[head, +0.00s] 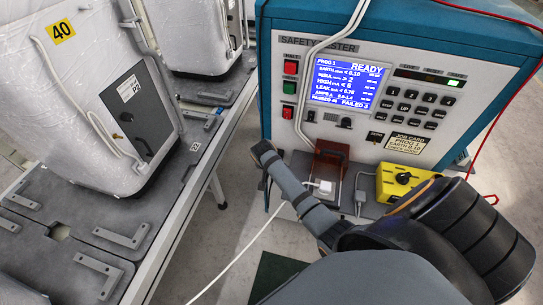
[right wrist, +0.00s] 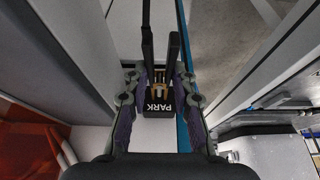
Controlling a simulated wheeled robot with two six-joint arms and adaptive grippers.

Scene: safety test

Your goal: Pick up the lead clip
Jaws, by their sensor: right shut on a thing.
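In the right wrist view my right gripper (right wrist: 163,92) is shut on the lead clip (right wrist: 160,78), a small dark piece with brass-coloured metal between the fingers. It is at a black block marked PARK (right wrist: 158,107); I cannot tell whether clip and block touch. In the head view my right arm reaches across to the left front edge of the safety tester (head: 395,60). Its fingers and the clip cannot be made out there. My left gripper is in neither view.
The tester's screen (head: 347,84) reads READY. Below it are a red flap (head: 332,152), a white plug (head: 324,187) with a white cable, and a yellow box (head: 408,182). A red lead (head: 519,92) hangs at right. A conveyor (head: 165,235) with white-wrapped units (head: 85,90) stands left.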

